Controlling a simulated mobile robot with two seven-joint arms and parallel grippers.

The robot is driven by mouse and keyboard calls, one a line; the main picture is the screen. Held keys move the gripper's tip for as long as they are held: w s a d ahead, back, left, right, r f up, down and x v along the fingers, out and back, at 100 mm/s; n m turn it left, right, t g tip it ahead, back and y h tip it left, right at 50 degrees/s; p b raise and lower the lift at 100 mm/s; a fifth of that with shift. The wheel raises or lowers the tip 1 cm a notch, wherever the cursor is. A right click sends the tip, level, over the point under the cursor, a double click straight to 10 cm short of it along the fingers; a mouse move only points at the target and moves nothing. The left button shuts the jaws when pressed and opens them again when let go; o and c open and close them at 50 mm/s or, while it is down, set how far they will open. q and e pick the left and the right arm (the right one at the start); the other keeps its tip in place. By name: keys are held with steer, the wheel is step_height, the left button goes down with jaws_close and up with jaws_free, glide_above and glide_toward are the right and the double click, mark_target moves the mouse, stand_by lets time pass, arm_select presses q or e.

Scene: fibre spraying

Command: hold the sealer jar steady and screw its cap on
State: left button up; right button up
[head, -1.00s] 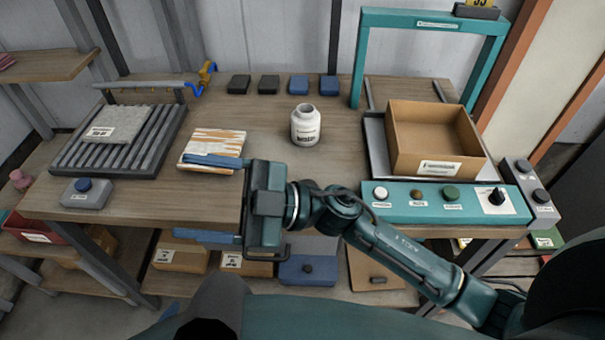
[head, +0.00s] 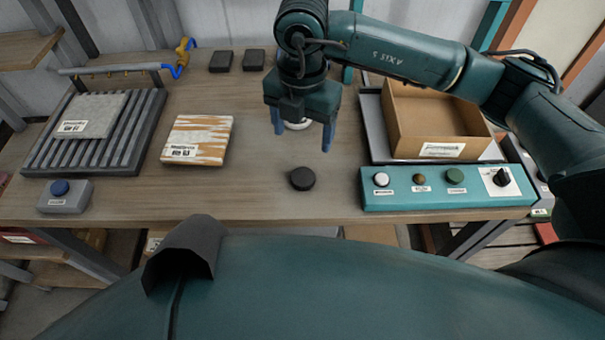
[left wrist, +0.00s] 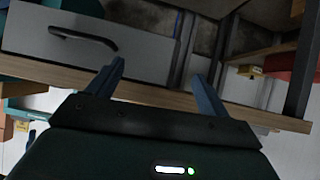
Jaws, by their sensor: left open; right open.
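The white sealer jar (head: 298,126) stands on the worktable behind my right gripper. Only a small white part of it shows under the palm, between the fingers. My right gripper (head: 303,138) is open and points down, with one blue finger to each side of the jar in the picture; whether they touch it I cannot tell. A round black cap (head: 302,178) lies on the table in front of the gripper, apart from it. My left gripper (left wrist: 156,86) is open and empty in the left wrist view, and is out of the head view.
A teal button panel (head: 450,190) and a cardboard box (head: 440,150) stand at the right. A fibre board (head: 197,140), a ribbed rack (head: 140,135) and a blue-button box (head: 63,196) are at the left. The table around the cap is clear. A grey drawer (left wrist: 60,45) shows in the left wrist view.

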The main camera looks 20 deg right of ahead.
steer(key=p, duration=0.1)
glide_above(303, 177)
step_height(303, 177, down, 8)
steer(key=shift+s+a, duration=0.15)
steer(key=shift+f+p, duration=0.65)
steer(key=shift+f, duration=2)
steer(key=shift+c, duration=0.2)
steer(key=c, duration=1)
step_height(303, 177, up, 10)
steer(key=b, duration=0.1)
